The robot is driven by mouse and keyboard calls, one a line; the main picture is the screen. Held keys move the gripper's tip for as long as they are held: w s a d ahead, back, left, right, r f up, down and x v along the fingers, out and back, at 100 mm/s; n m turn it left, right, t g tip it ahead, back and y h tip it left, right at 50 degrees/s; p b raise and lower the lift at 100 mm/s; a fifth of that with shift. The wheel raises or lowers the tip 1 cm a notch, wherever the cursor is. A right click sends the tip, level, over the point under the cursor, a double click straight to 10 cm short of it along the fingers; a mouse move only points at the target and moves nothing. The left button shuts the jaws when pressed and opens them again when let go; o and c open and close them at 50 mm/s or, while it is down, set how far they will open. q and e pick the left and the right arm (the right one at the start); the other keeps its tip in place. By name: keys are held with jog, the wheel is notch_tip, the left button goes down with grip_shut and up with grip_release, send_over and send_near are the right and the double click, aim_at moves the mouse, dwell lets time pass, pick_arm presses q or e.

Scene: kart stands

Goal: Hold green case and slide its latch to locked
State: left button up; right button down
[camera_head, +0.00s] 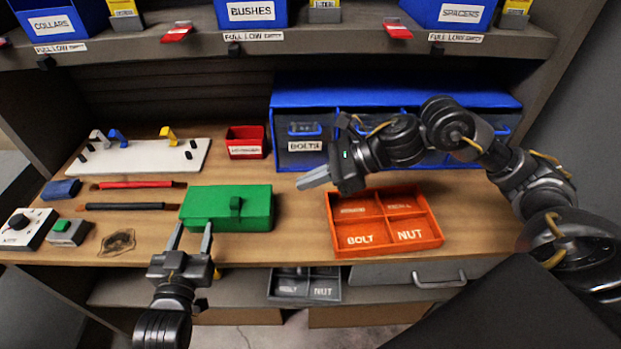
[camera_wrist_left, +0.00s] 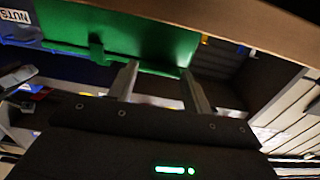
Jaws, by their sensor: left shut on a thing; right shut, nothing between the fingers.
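The green case (camera_head: 257,211) stands near the front edge of the wooden bench, left of centre. A darker green latch (camera_head: 235,206) is on its front face; its locked or unlocked state cannot be told. My left gripper (camera_head: 193,238) is shut on the lower left front part of the case. In the left wrist view the case (camera_wrist_left: 150,38) fills the top, with the left gripper's fingers (camera_wrist_left: 158,84) at its green edge. My right gripper (camera_head: 314,180) is shut and empty, above the bench to the right of the case, pointing left.
An orange bolt-and-nut tray (camera_head: 386,247) lies right of the case. Blue bins (camera_head: 290,98) and a red bin (camera_head: 246,151) stand behind. Red (camera_head: 135,185) and black (camera_head: 125,206) tools lie left, with a white rack (camera_head: 140,158) behind them. A shelf (camera_head: 300,47) overhangs the bench.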

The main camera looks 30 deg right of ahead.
dwell(0.3)
pick_arm(q)
jog(key=o, duration=1.2)
jog(key=shift+o, duration=0.2)
jog(key=v, duration=1.2)
